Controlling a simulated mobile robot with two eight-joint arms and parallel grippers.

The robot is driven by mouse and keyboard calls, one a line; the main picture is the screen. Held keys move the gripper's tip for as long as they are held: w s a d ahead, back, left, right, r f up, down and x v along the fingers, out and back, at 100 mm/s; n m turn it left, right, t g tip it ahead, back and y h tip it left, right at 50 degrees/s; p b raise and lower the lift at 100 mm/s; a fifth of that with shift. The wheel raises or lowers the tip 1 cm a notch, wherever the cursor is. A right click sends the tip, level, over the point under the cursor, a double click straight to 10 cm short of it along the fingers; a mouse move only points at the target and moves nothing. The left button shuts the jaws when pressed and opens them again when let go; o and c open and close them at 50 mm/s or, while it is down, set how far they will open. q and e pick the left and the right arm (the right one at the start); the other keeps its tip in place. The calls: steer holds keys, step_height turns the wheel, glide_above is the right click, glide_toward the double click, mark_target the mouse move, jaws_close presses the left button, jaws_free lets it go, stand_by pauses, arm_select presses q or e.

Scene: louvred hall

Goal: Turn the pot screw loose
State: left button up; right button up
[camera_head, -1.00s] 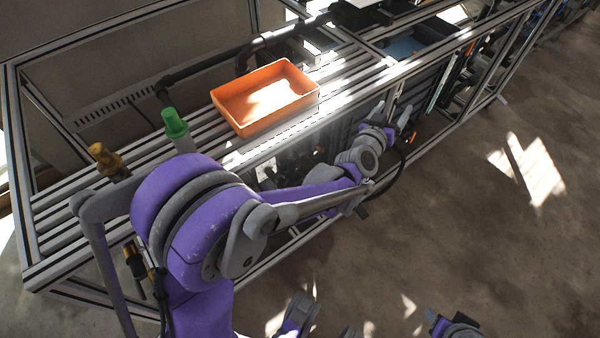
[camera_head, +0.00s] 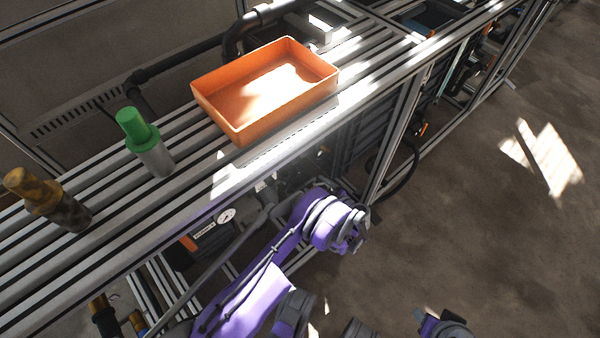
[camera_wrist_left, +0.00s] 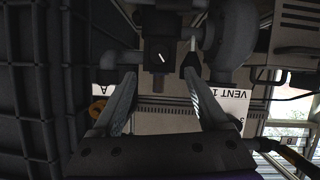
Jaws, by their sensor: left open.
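My left gripper (camera_head: 358,238) is low in front of the bench frame in the head view, its fingers hard to make out. In the left wrist view my left gripper (camera_wrist_left: 160,77) is open, with two grey fingers apart and nothing seen between them. Straight ahead of the fingers is a dark block (camera_wrist_left: 159,54) with a bright mark and a short brownish stub (camera_wrist_left: 158,85) below it. I cannot tell if this stub is the pot screw. Dark rounded pipe parts (camera_wrist_left: 235,45) flank the block. No pot screw can be made out in the head view.
An orange tray (camera_head: 237,128), a green-capped cylinder (camera_head: 150,150) and a brass-topped cylinder (camera_head: 45,198) stand on the slatted bench. A round gauge (camera_head: 226,216) sits below. Floor at right is clear.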

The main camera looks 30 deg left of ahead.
mark_target(300, 172)
arm_select(q)
steer(key=b+x, duration=0.2)
steer(key=x, duration=0.8)
jaws_close()
